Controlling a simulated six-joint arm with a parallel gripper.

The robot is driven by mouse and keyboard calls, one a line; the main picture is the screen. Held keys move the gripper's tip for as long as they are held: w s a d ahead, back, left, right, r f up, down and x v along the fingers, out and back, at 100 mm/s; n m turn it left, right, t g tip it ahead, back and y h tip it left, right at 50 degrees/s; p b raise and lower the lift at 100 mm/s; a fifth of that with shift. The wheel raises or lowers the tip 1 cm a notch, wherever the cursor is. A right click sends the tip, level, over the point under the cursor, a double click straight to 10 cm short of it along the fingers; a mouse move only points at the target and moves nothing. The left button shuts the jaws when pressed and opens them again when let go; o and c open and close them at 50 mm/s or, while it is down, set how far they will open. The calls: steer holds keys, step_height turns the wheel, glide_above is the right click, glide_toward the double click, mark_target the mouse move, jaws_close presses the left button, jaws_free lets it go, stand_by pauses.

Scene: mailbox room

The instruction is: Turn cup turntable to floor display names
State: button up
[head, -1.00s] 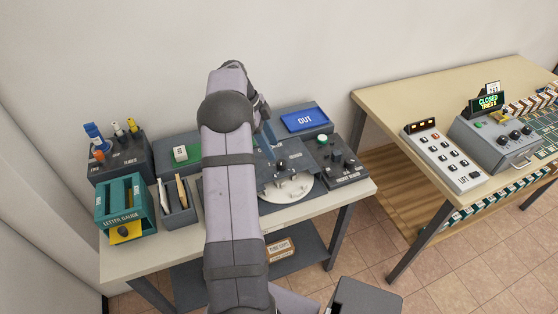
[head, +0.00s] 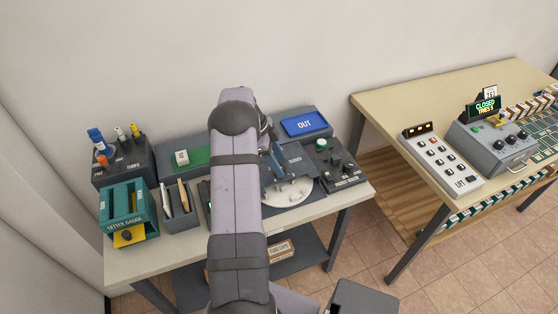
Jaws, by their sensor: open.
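A pale round turntable (head: 298,190) with small light pieces on its rim shows from under a dark grey plate on the left table's equipment. My gripper (head: 277,163) is over this plate, its bluish fingers pointing down, open, close to the knob area. Whether it touches anything is not clear. My arm hides the part of the unit left of it. On the right table a lift panel (head: 443,160) has a small dark display (head: 418,129) with orange characters, too small to read. Another display (head: 484,106) reads CLOSED in green with a yellow line below.
A dark box with knobs and a green button (head: 321,144) stands right of the turntable. A blue OUT tray (head: 305,124) is behind. A teal letter gauge (head: 128,210), a letter holder (head: 181,218) and a tube rack (head: 122,165) stand left. A floor gap separates the tables.

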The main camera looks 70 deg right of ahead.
steer(key=shift+f, duration=0.15)
steer(key=shift+c, duration=0.4)
jaws_close()
steer(key=b, duration=0.1)
steer(key=m+b, duration=0.1)
steer(key=b, duration=0.1)
steer(key=shift+d+f+m+y, duration=0.15)
steer(key=shift+f+m+y, duration=0.15)
steer(key=shift+f, duration=0.05)
steer(key=shift+r+m+y+b, duration=0.35)
steer(key=shift+m+y+b, duration=0.1)
steer(key=shift+m, duration=0.65)
steer(key=shift+o, duration=0.4)
jaws_free()
steer(key=shift+r, duration=0.1)
